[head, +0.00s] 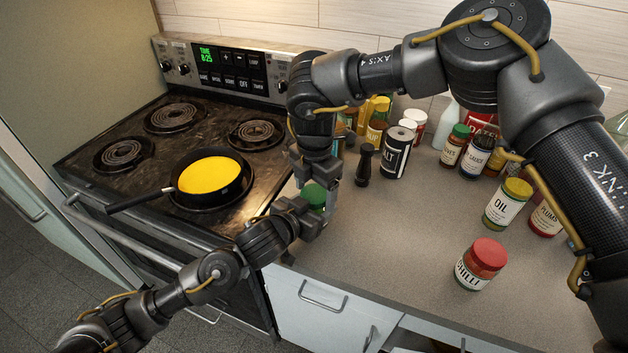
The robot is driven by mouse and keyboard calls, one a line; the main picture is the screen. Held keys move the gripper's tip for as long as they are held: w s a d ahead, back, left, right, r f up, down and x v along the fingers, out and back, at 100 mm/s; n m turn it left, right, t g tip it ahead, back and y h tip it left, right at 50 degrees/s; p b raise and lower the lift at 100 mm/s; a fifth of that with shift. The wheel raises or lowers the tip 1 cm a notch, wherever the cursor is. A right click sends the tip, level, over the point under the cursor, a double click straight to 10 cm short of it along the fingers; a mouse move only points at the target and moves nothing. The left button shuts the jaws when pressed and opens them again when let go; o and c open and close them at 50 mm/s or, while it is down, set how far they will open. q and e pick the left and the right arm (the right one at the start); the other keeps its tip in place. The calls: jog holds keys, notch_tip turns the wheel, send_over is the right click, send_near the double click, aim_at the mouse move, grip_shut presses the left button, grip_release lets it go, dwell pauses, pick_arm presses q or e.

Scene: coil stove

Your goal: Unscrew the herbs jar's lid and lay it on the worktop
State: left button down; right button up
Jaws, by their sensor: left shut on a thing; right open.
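A green lid (313,194) shows at the worktop's left part, beside the stove. It appears to top the herbs jar, whose body and label are hidden behind my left gripper. My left gripper (312,222) is shut on this jar from the front left. My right gripper (318,180) points down from above, open, with its fingers close about the green lid. I cannot tell whether they touch it.
The grey worktop (390,230) is clear in its middle. A red-lidded chilli jar (481,264) and an oil jar (508,203) stand to the right. A black pan (210,178) sits on the stove.

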jog(key=shift+c, duration=0.4)
jog(key=c, duration=0.9)
jog(key=n, duration=0.9)
jog(key=shift+w+n, duration=0.1)
jog(key=shift+n, duration=0.3)
jog(key=o, duration=1.1)
jog(key=shift+c, duration=0.2)
